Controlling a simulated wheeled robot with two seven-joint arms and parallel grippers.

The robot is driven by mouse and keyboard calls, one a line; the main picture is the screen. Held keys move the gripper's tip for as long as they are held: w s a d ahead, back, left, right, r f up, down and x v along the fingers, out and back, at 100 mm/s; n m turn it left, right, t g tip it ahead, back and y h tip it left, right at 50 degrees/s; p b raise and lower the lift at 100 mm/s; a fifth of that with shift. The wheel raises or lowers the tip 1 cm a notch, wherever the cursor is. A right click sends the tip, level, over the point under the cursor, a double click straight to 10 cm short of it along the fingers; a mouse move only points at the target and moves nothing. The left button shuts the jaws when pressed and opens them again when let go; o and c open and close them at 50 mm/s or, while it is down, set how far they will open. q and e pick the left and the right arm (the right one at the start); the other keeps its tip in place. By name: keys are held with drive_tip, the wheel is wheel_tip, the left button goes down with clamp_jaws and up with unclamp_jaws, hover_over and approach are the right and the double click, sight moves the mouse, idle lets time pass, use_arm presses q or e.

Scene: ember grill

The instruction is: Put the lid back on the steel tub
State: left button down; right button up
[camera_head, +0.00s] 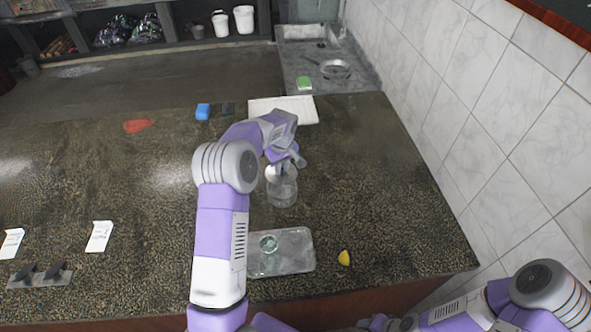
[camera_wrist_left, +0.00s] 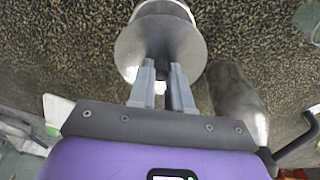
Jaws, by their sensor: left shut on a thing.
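The steel tub (camera_head: 283,192) stands on the dark speckled counter, below my left gripper in the head view. My left gripper (camera_head: 285,170) is shut on the knob of a round grey lid. In the left wrist view, the fingers (camera_wrist_left: 162,88) close on the dark knob, and the lid (camera_wrist_left: 135,45) spreads out as a disc just beyond them. A pale cylindrical wall shows behind the disc at the top edge. The gripper hides part of the lid in the head view. I cannot tell whether the lid touches the tub's rim. My right gripper is out of view.
A grey tray (camera_head: 295,262) holds a small round clear item (camera_head: 268,243). A yellow wedge (camera_head: 344,257) lies to its right. A white board (camera_head: 300,108), blue block (camera_head: 203,111) and red piece (camera_head: 138,125) lie farther back. The tiled wall bounds the right side.

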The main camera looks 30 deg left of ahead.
use_arm(q)
drive_tip(key=shift+f+b, duration=2)
drive_tip(key=shift+f, duration=1.2)
drive_tip(key=shift+f+b, duration=0.15)
drive_tip(key=shift+b, duration=0.4)
drive_tip(key=c, duration=1)
unclamp_jaws()
drive_tip(key=shift+o, duration=0.5)
drive_tip(key=o, duration=0.4)
